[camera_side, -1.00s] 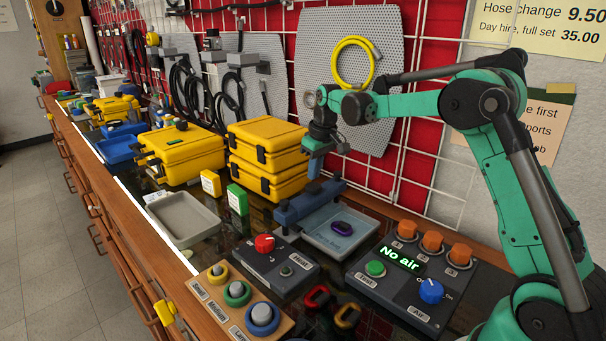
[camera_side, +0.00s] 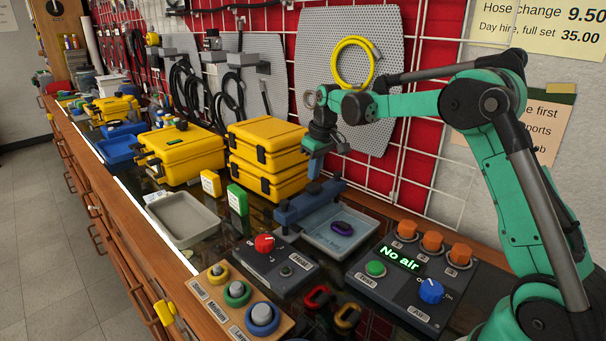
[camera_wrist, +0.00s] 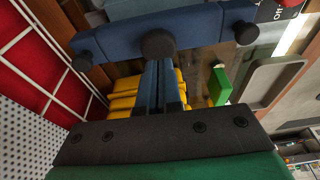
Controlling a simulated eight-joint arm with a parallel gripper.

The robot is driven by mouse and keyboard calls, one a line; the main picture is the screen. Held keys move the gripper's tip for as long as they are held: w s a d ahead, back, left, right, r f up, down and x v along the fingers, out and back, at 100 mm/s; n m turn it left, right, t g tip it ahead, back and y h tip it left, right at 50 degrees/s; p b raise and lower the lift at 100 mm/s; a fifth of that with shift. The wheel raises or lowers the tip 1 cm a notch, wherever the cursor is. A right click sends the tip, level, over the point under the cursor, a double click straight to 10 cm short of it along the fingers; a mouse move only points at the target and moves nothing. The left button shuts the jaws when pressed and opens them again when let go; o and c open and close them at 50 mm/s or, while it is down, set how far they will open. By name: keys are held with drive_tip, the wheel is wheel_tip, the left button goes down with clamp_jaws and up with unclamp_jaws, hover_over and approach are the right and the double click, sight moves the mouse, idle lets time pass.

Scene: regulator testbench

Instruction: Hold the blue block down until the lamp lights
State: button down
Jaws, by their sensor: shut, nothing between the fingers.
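A long dark blue block (camera_side: 303,207) lies across the bench, behind the control boxes. It also spans the top of the wrist view (camera_wrist: 205,30), with a black round knob at its middle and one near each end. My gripper (camera_side: 313,190) points down over the block. In the wrist view its blue fingers (camera_wrist: 161,64) are together and empty, with their tips at the middle knob. I cannot tell whether they touch it. A small dark round piece (camera_side: 286,271) on the Heat box shows no glow; I cannot tell whether it is the lamp.
The Heat box (camera_side: 258,281) has a red knob. The Air box (camera_side: 400,300) shows a lit "No air" display. A pale blue tray (camera_side: 322,245) holds a purple piece. Yellow cases (camera_side: 262,180) stand behind the block; a grey tray (camera_side: 203,238) is to its left.

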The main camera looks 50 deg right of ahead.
sight(314, 185)
drive_tip(key=shift+f, duration=0.15)
drive_tip(key=shift+f, duration=1.75)
idle(1.9)
drive_tip(key=shift+r, duration=4.5)
